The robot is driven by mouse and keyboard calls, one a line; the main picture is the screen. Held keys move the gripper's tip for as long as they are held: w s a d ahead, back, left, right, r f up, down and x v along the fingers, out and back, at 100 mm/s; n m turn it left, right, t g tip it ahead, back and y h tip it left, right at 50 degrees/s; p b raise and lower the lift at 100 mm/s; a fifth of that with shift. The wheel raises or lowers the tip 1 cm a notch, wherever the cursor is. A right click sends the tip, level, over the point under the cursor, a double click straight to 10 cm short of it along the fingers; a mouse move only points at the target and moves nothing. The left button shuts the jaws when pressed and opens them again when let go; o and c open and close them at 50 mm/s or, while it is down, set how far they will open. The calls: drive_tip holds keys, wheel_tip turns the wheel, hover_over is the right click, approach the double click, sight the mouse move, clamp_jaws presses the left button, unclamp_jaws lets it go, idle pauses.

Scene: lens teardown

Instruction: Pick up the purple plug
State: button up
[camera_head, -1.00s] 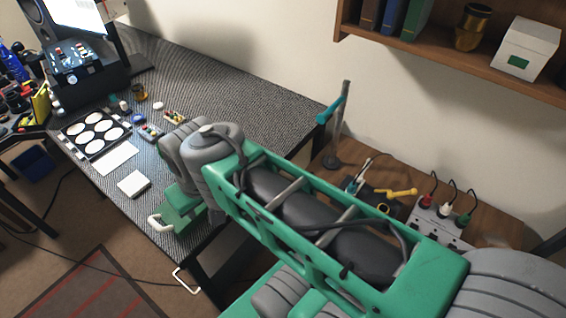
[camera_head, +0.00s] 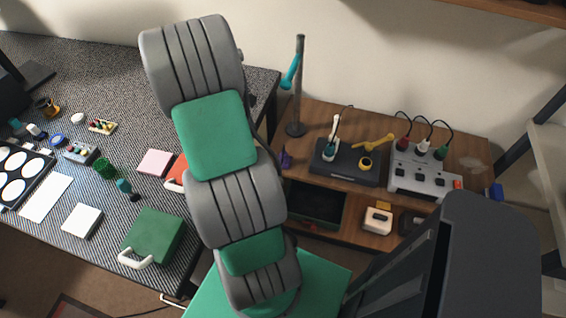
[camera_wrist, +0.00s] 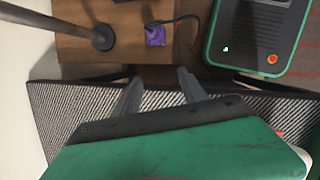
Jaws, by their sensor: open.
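The purple plug (camera_head: 286,158) lies near the left edge of the wooden bench, close to the foot of the grey pole. In the wrist view the purple plug (camera_wrist: 155,36) sits near the top middle, at the bench edge, with a dark cable running from it. My gripper (camera_wrist: 158,80) is open, and its two grey fingers point toward the plug, with nothing between them. The plug is apart from the fingers, beyond their tips in the picture. In the head view my arm hides the gripper.
A pole (camera_head: 298,95) with a teal clamp stands beside the plug and looms at the wrist view's upper left. A black soldering station (camera_head: 345,170) and a socket box (camera_head: 425,170) with cables stand to the right. The textured table (camera_head: 110,70) lies to the left.

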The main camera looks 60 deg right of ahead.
drive_tip(key=g, duration=0.1)
approach(282, 153)
wheel_tip(282, 153, down, 2)
drive_tip(key=shift+n, duration=0.5)
drive_tip(key=x, duration=0.8)
drive_tip(key=shift+s+d, duration=0.3)
drive_tip(key=shift+s, duration=0.05)
clamp_jaws()
